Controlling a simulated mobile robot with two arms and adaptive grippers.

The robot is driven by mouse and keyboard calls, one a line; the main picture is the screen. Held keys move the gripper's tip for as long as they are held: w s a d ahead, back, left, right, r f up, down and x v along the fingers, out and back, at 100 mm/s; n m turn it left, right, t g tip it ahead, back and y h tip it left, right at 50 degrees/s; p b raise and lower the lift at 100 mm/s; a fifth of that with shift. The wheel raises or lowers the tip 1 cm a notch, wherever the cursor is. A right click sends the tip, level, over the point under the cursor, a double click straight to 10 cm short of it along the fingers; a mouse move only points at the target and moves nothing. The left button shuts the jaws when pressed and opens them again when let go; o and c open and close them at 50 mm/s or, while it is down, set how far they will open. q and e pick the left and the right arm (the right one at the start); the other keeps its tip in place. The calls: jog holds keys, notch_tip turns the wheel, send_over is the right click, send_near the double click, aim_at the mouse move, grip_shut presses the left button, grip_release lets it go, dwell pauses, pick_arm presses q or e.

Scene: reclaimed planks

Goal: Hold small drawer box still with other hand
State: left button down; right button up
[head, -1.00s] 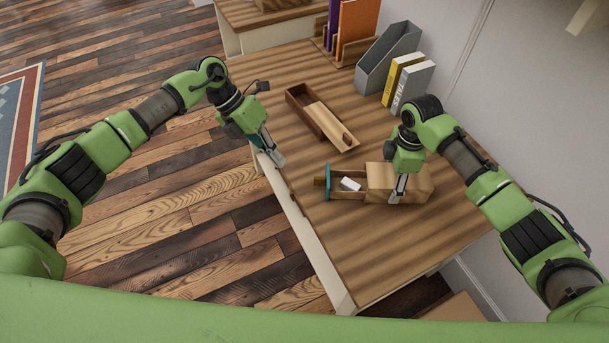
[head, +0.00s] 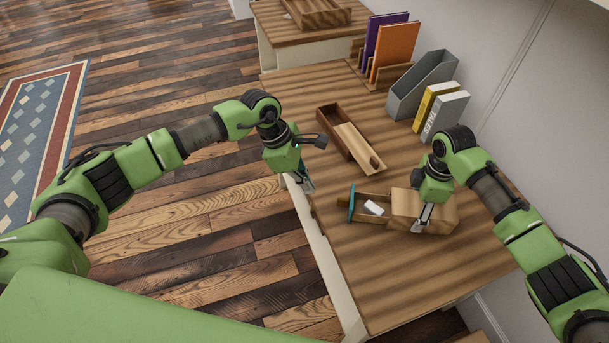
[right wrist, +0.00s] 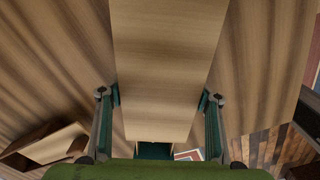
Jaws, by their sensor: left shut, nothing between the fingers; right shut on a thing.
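The small drawer box (head: 440,213) is a light wooden block lying on the table. Its drawer (head: 377,197) is pulled out to the left, with a teal front (head: 351,203) and a white block (head: 374,208) inside. My right gripper (head: 422,222) is shut on the box from above. In the right wrist view the box (right wrist: 168,60) lies between the two fingers, one pad at each side. My left gripper (head: 306,184) is shut and empty at the table's left edge, apart from the drawer front.
The table (head: 390,290) has bare room in front of the box. A brown wooden case with a pale sliding lid (head: 358,148) lies behind. A grey file holder (head: 422,85), yellow book (head: 434,103) and white book (head: 446,115) stand at the back right.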

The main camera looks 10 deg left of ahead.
aim_at(371, 207)
pick_arm(q)
jog(key=d+f, duration=0.4)
jog(key=shift+w+d, duration=0.15)
jog(key=shift+d, duration=0.65)
jog(key=d, duration=0.9)
jog(key=shift+w+d, duration=0.3)
jog(key=shift+d, duration=0.4)
pick_arm(e)
jog(key=shift+a, duration=0.1)
pick_arm(q)
jog(key=shift+d, duration=0.1)
pick_arm(e)
jog(key=shift+a, duration=0.1)
